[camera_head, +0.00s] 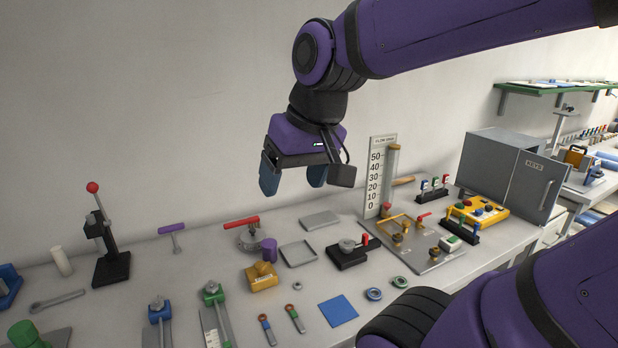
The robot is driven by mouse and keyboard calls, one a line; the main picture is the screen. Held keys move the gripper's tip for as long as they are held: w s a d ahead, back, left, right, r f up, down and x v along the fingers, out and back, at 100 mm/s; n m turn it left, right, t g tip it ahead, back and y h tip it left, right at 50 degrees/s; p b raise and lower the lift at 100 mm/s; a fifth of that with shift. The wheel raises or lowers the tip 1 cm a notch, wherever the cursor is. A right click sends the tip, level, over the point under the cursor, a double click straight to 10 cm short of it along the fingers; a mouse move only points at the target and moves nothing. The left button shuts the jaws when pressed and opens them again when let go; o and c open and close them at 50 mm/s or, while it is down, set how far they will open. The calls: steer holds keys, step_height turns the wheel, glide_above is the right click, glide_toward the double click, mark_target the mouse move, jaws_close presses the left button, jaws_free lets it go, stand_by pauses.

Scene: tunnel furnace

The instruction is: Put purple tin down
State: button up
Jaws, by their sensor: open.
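The small purple tin (269,250) stands upright on the grey bench (205,265). It is close beside the round metal piece with the red handle (241,222) and behind the yellow block (262,280). My gripper (293,179) hangs in the air above the bench, higher than the tin and a little to its right in the picture. Its two blue fingers are apart with nothing between them, and it does not touch the tin.
A shallow grey tray (299,256) lies right of the tin, with a flat grey plate (320,220) behind. A tall scale board (377,178) and a grey key cabinet (503,168) stand farther right. A red-knobbed lever (104,235) stands at left.

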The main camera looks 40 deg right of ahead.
steer(key=shift+s+r+n+t+h, duration=0.2)
steer(key=shift+s+n+t, duration=0.2)
steer(key=shift+s, duration=0.45)
steer(key=shift+s+r+n+t+h, duration=0.25)
steer(key=shift+s+n, duration=0.25)
steer(key=shift+s, duration=0.3)
steer(key=shift+f, duration=0.1)
